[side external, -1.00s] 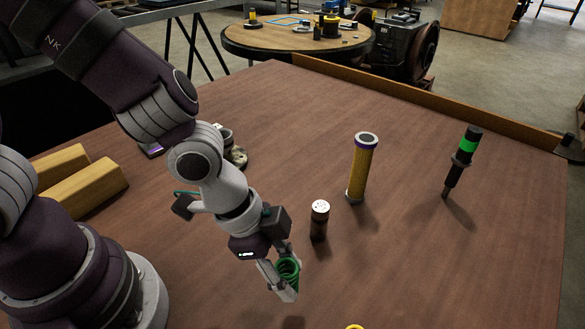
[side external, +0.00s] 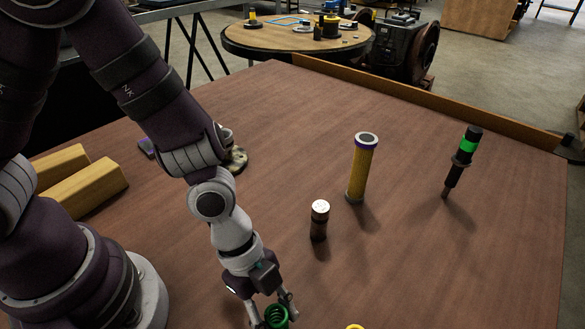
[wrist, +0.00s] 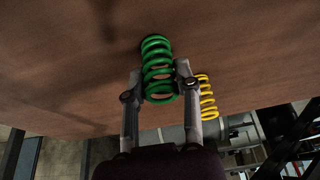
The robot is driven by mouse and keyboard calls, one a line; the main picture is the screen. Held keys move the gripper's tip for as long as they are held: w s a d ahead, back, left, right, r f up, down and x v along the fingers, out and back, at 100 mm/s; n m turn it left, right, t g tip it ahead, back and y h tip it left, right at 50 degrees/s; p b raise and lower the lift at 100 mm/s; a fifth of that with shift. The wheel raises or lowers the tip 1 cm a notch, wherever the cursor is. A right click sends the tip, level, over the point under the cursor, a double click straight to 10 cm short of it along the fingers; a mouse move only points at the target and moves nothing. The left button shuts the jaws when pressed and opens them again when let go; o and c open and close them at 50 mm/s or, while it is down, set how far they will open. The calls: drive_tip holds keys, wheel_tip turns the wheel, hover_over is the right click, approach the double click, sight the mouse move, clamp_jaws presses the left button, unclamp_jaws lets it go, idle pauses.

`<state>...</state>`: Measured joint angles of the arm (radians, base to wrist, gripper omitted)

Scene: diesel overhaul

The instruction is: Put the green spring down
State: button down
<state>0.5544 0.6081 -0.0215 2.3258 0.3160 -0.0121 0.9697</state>
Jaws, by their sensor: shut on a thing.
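The green spring (side external: 277,317) is at the bottom edge of the side view, between the fingers of my gripper (side external: 272,314). The wrist view shows the green coils (wrist: 157,68) held between both fingertips of my gripper (wrist: 159,82). The gripper is shut on the spring. The far end of the spring is close to the brown tabletop (wrist: 60,60); I cannot tell whether it touches. The lower part of the spring is cut off in the side view.
A yellow spring (wrist: 207,97) stands near the green one; only its top (side external: 355,326) shows in the side view. A dark capped cylinder (side external: 319,221), a yellow filter (side external: 361,168) and a black injector with a green band (side external: 461,160) stand farther back. Wooden blocks (side external: 85,189) lie left.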

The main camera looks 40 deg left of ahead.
drive_tip(key=c, duration=0.8)
unclamp_jaws()
drive_tip(key=shift+f, duration=0.1)
drive_tip(key=v, duration=1.2)
drive_tip(key=a+r+n+t+y, duration=0.2)
drive_tip(key=a+r+n, duration=0.2)
drive_tip(key=a+n, duration=0.3)
drive_tip(key=w+a+r+n+t+y, duration=0.1)
drive_tip(key=a+r+n+t+y, duration=0.1)
drive_tip(key=a+n, duration=0.5)
drive_tip(key=r+n+t, duration=0.1)
drive_tip(key=r+n, duration=0.1)
drive_tip(key=n, duration=0.2)
drive_tip(key=shift+w+t+y, duration=0.25)
drive_tip(key=shift+t+y, duration=0.05)
drive_tip(key=shift+d, duration=0.1)
